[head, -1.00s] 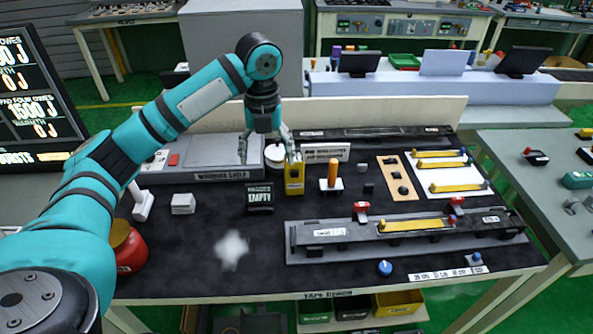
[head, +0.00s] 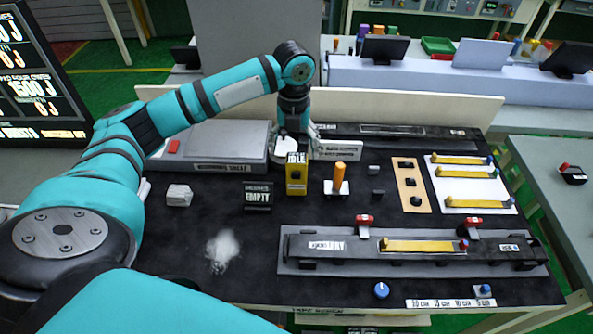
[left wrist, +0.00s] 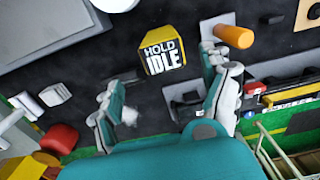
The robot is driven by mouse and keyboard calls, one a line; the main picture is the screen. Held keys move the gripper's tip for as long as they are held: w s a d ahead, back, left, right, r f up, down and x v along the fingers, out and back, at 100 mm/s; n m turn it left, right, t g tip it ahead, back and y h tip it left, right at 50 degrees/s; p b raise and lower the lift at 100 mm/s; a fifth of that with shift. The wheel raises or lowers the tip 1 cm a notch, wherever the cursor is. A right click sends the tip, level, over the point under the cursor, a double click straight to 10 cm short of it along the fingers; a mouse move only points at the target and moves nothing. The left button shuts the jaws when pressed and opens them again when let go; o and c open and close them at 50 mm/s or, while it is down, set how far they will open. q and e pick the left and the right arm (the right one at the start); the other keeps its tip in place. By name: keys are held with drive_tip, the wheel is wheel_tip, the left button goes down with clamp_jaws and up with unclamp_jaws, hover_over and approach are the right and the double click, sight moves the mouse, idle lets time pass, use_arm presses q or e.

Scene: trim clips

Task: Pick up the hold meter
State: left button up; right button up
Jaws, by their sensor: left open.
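The hold meter (head: 296,180) is a small yellow upright box with a black display reading IDLE. It stands on the dark mat, in front of the round white item and left of the orange peg. In the left wrist view the hold meter (left wrist: 163,52) shows its top face reading HOLD IDLE, between and beyond my fingers. My left gripper (head: 295,143) is open and empty, pointing down above and slightly behind the meter. Its two fingers (left wrist: 166,82) are spread wide in the left wrist view and appear apart from the meter. My right gripper is not in view.
An orange peg (head: 339,175) stands close to the right of the meter. A grey flat unit (head: 215,142) lies to the left. A long rail fixture (head: 350,249) lies in front right. The mat's front left is mostly clear.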

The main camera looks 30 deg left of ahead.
sight(296, 158)
use_arm(q)
drive_tip(key=f, duration=0.3)
drive_tip(key=shift+w+f+p, duration=0.15)
drive_tip(key=shift+w+p, duration=0.1)
drive_tip(key=shift+p, duration=0.05)
drive_tip(key=shift+f, duration=0.6)
drive_tip(key=shift+f+p, duration=0.2)
drive_tip(key=shift+p, duration=0.1)
drive_tip(key=f, duration=0.1)
drive_tip(key=f+p, duration=0.1)
drive_tip(key=f, duration=0.2)
drive_tip(key=shift+w+f+p, duration=0.25)
drive_tip(key=shift+p, duration=0.15)
drive_tip(key=shift+f, duration=0.15)
drive_tip(key=c, duration=1.1)
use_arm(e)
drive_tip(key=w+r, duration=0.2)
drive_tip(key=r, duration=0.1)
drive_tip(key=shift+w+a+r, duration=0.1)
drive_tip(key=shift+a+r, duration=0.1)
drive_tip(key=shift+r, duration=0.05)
